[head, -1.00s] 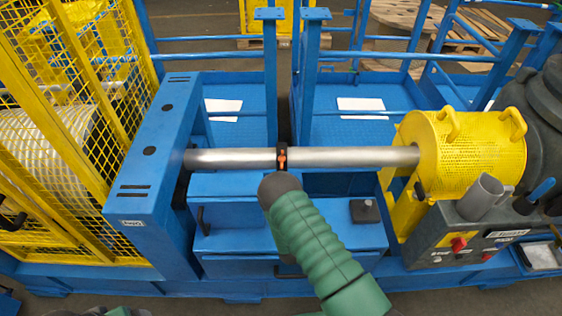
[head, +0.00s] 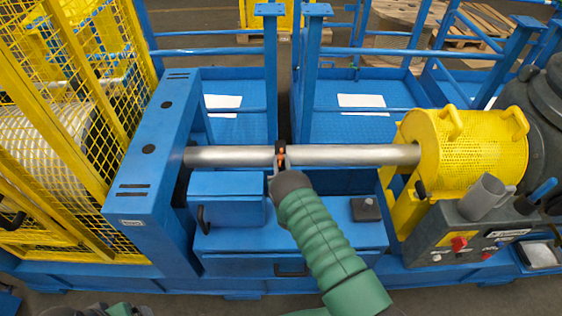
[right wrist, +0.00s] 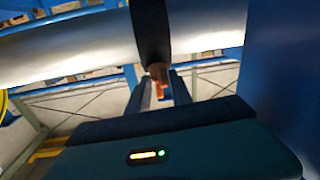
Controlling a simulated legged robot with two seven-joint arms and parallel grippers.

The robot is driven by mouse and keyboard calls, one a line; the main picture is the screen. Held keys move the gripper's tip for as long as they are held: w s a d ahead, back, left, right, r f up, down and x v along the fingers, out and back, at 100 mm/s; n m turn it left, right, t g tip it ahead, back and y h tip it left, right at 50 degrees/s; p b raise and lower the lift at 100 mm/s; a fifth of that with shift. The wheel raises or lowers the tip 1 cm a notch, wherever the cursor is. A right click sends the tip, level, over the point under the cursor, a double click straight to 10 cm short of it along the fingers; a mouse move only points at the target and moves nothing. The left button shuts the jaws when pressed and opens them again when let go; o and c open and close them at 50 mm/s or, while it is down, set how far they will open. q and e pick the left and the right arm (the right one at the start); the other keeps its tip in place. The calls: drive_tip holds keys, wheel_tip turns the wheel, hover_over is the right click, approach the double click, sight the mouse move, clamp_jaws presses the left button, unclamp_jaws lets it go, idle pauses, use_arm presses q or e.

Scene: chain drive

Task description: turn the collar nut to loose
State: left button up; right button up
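The collar (head: 279,146) is a dark ring around the horizontal silver shaft (head: 350,154), near the shaft's middle. A small orange piece, seemingly the collar nut (head: 281,150), shows on its near side. In the right wrist view the orange-brown nut (right wrist: 158,74) sticks out below the dark ring (right wrist: 151,30). My right gripper (head: 278,166) is at the collar from the front. In the right wrist view its two fingers (right wrist: 160,92) stand apart on either side of the nut's lower end, with a narrow gap visible.
A blue housing (head: 150,165) and yellow mesh cage stand left. A yellow perforated guard (head: 470,150) covers the shaft's right end, above a grey control box (head: 470,240) bearing a mug (head: 482,196). Blue boxes (head: 228,200) lie below the shaft.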

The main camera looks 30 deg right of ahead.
drive_tip(key=shift+s+d, duration=0.15)
drive_tip(key=shift+d, duration=0.15)
clamp_jaws()
use_arm(q)
drive_tip(key=shift+s+d+r, duration=0.15)
drive_tip(key=shift+s+d, duration=0.15)
drive_tip(key=shift+d, duration=0.15)
use_arm(e)
drive_tip(key=shift+d, duration=0.15)
use_arm(q)
drive_tip(key=shift+a, duration=0.1)
drive_tip(key=shift+w+a, duration=0.15)
drive_tip(key=shift+a, duration=0.05)
use_arm(e)
drive_tip(key=shift+a, duration=0.3)
use_arm(q)
drive_tip(key=shift+d, duration=0.15)
use_arm(e)
drive_tip(key=shift+d, duration=0.15)
drive_tip(key=shift+n, duration=0.3)
drive_tip(key=shift+o, duration=2.4)
unclamp_jaws()
use_arm(q)
drive_tip(key=shift+w+d, duration=0.15)
use_arm(e)
drive_tip(key=shift+o, duration=0.6)
drive_tip(key=shift+d+f, duration=0.1)
drive_tip(key=shift+f, duration=0.05)
